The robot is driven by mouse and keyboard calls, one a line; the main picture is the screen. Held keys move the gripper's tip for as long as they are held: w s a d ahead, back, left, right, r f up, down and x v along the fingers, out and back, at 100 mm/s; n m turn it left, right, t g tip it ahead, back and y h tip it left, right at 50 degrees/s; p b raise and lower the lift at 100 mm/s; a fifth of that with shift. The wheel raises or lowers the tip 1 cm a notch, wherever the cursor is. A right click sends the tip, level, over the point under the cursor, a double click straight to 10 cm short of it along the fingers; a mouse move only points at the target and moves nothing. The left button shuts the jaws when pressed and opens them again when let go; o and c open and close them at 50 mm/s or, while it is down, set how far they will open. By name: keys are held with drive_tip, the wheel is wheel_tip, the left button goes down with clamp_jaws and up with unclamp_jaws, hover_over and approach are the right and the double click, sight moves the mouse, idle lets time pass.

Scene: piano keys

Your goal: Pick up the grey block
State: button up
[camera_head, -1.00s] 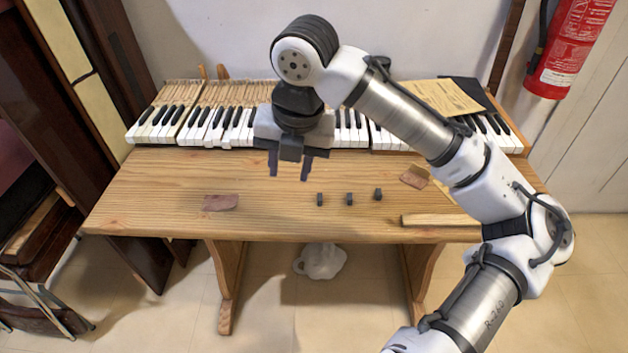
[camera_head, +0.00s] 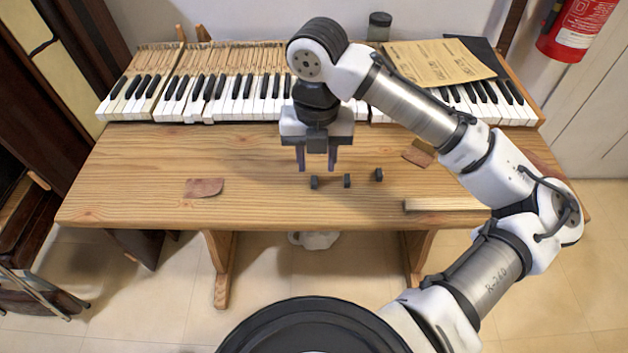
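Three small dark grey blocks stand in a row on the wooden table (camera_head: 130,190): a left block (camera_head: 314,183), a middle block (camera_head: 347,181) and a right block (camera_head: 379,175). They look alike, so I cannot tell which one the task means. My gripper (camera_head: 317,168) points down just behind the left block in the picture. Its two fingers are apart with nothing seen between them. I cannot tell its exact height above the table.
Piano keys (camera_head: 240,108) run along the table's back. A brown scrap (camera_head: 204,187) lies left, another scrap (camera_head: 419,153) right of the blocks. A wooden strip (camera_head: 443,204) lies at the front right. A paper sheet (camera_head: 436,63) and a dark jar (camera_head: 379,27) are at the back.

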sight(314, 181)
drive_tip(key=shift+w+a+f, duration=0.1)
drive_tip(key=shift+a+f, duration=0.05)
drive_tip(key=shift+f, duration=1.2)
drive_tip(key=shift+w+a+f, duration=0.1)
drive_tip(key=shift+f, duration=1.25)
clamp_jaws()
